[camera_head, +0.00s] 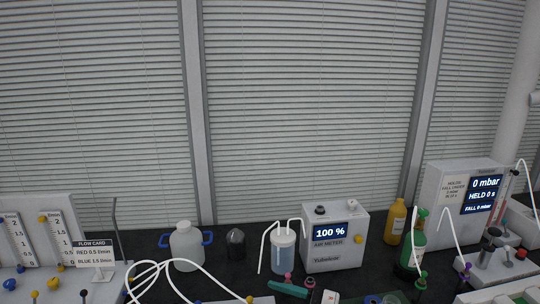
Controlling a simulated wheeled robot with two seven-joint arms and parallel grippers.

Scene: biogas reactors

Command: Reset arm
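Neither of my grippers shows in the head view, and no part of my arms can be made out with certainty. The view takes in a dark bench (262,238) with lab equipment along the lower part of the picture. A white meter box (349,257) reading "100 %" stands near the middle. A clear vessel (283,253) with white tubes stands just left of it.
White flow meters (70,226) and a flow card (95,254) stand at left, beside a white jug (186,246) with blue handles. Yellow (395,222) and green (411,250) bottles and a pressure box (452,205) stand at right. Loose white tubes arch over the bench. Blinds close the back.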

